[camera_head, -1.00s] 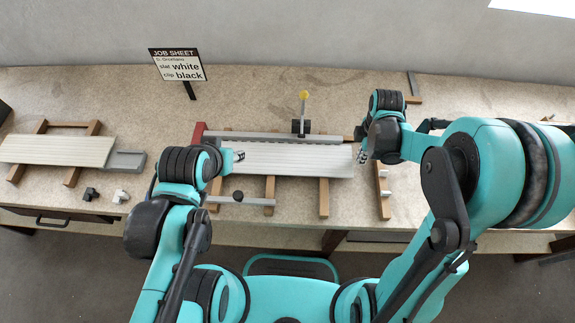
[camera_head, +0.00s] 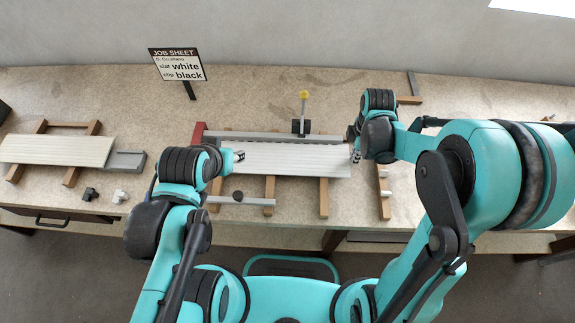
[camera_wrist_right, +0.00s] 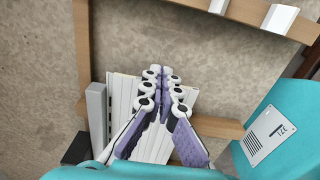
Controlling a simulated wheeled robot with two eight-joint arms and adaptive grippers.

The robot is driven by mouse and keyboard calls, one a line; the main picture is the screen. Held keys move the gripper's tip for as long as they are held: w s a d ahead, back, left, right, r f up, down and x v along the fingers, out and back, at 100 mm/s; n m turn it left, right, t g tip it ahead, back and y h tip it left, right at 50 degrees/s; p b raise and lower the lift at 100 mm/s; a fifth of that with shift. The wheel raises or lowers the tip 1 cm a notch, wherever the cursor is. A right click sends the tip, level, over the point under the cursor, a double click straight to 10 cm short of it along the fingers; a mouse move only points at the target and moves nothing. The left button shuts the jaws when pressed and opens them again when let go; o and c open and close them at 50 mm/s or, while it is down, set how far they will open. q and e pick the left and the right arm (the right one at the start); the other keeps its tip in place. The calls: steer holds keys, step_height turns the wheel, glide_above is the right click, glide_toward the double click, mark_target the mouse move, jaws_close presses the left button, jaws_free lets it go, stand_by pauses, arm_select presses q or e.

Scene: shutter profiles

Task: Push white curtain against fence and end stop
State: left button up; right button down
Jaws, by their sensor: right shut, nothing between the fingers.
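The white curtain (camera_head: 290,163), a ribbed slatted panel, lies flat on wooden bearers in the middle of the bench. The grey fence (camera_head: 320,138) runs along its far edge. A red end stop (camera_head: 198,134) stands at the left end; my left arm partly hides the curtain's left end. My right gripper (camera_head: 356,153) is shut and empty at the curtain's right end. In the right wrist view its closed fingers (camera_wrist_right: 165,82) overlap the end of the curtain (camera_wrist_right: 121,96), beside the fence (camera_wrist_right: 97,112). My left gripper (camera_head: 239,156) is over the curtain's left part; its jaw state is unclear.
A yellow-knobbed upright clamp (camera_head: 303,112) stands at the fence. A grey bar with a dark knob (camera_head: 238,197) lies in front. A cream slat stack (camera_head: 58,150) rests on bearers at left, near small black (camera_head: 90,194) and white clips (camera_head: 120,196). A job sheet (camera_head: 177,65) stands behind.

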steer(key=shift+a, duration=0.95)
steer(key=shift+d, duration=0.2)
stand_by(0.5)
steer(key=shift+d, duration=0.6)
step_height(320, 180, up, 6)
steer(key=p, duration=0.4)
steer(key=shift+r, duration=0.25)
stand_by(0.3)
